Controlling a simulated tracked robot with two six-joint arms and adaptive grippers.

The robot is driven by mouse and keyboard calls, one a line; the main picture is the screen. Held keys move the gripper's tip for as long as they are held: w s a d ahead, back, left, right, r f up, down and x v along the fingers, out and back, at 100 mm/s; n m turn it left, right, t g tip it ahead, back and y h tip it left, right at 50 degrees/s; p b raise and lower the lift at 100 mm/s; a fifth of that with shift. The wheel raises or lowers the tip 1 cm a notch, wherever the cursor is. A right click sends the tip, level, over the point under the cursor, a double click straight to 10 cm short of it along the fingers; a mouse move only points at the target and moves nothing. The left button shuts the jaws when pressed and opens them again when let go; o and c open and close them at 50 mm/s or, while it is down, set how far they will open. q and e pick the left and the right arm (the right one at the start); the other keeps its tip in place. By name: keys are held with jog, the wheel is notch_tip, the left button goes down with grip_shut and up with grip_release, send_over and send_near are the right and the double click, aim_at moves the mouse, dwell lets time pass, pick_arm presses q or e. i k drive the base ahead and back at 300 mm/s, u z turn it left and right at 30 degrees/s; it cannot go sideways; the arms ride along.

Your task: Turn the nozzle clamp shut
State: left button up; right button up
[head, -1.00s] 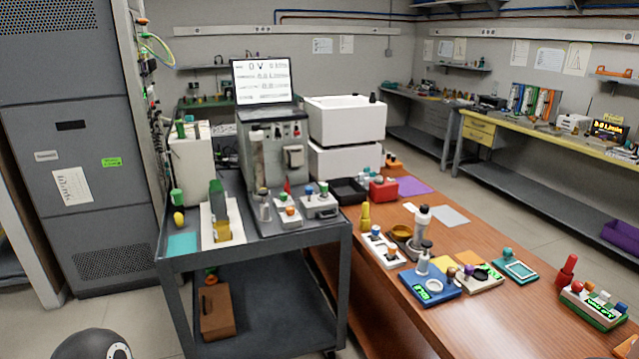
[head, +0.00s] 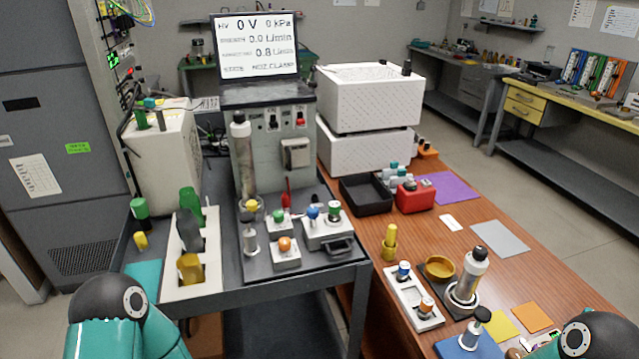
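The grey classifier unit (head: 268,120) stands at the back of the dark cart. A pale upright cylinder (head: 242,150) is on its front left, with a yellow knob (head: 251,206) below it. A small red handle (head: 286,194) stands upright at the unit's foot, and a grey block (head: 297,153) is on its front face. I cannot tell for sure which of these is the nozzle clamp, or its position. The screen (head: 256,47) above reads 0 V, 0 kPa and a state line like "NOZ.CLAMP". Only parts of my arms show at the bottom corners; both grippers are out of view.
On the cart are knobbed blocks (head: 286,255) and a white rack (head: 186,282) with green, grey and yellow pieces. The wooden table (head: 395,320) on the right holds a black tray (head: 364,200), a red box (head: 415,201) and a white-capped bottle (head: 470,275).

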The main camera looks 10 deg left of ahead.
aim_at(313, 210)
jog(key=z, duration=0.25)
jog(key=i, duration=0.6)
jog(key=u, duration=1.55)
